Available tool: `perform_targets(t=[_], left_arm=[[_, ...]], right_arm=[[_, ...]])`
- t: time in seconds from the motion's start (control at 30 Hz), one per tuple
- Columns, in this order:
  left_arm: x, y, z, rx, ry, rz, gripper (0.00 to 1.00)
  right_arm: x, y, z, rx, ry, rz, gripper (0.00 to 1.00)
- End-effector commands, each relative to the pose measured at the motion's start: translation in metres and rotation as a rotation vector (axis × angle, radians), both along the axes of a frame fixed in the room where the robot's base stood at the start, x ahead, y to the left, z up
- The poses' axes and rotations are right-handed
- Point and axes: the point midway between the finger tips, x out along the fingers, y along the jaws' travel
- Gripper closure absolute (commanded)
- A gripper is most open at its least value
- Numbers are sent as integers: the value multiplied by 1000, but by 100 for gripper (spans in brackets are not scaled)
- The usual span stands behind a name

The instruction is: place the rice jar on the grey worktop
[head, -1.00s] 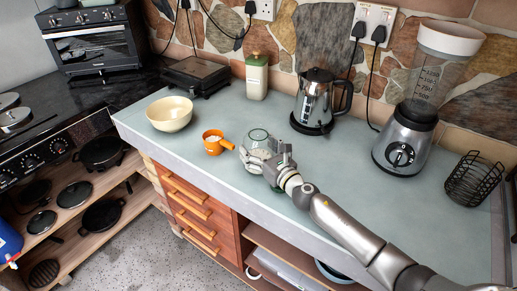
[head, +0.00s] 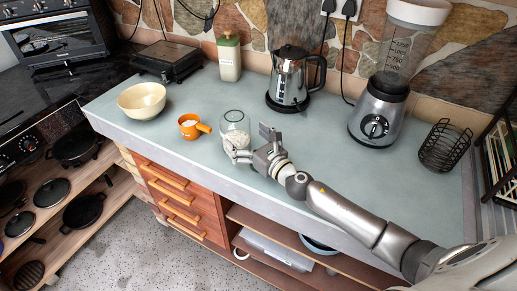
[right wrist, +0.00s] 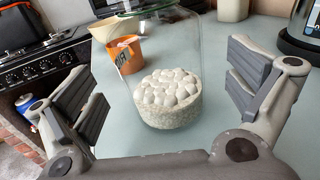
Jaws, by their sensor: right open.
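The rice jar is a clear glass jar (head: 236,122) with white contents in its lower part. It stands upright on the grey worktop (head: 330,165), to the right of an orange cup. My right gripper (head: 252,143) is open just in front and to the right of the jar. In the right wrist view the jar (right wrist: 168,98) stands beyond and between the spread fingers (right wrist: 168,85), with gaps on both sides. The top of the jar is cut off there. My left gripper is not in view.
The orange cup (head: 190,127) and a cream bowl (head: 142,100) stand left of the jar. Behind are a green-topped canister (head: 229,60) and a kettle (head: 290,78). A blender (head: 378,112) and wire basket (head: 444,147) stand right. The worktop's front edge runs below my arm.

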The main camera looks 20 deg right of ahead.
Motion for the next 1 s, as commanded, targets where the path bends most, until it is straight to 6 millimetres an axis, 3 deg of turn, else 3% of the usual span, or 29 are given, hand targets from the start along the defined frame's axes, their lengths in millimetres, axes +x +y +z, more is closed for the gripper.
perform_targets(t=[0.2,0.4,1.0], left_arm=[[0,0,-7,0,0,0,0],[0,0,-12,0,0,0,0],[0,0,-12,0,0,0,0]], right_arm=[[-40,-10,-2,-1,2,3,0],[-60,-16,-1,-1,1,1,0],[-67,-18,0,0,0,2,0]])
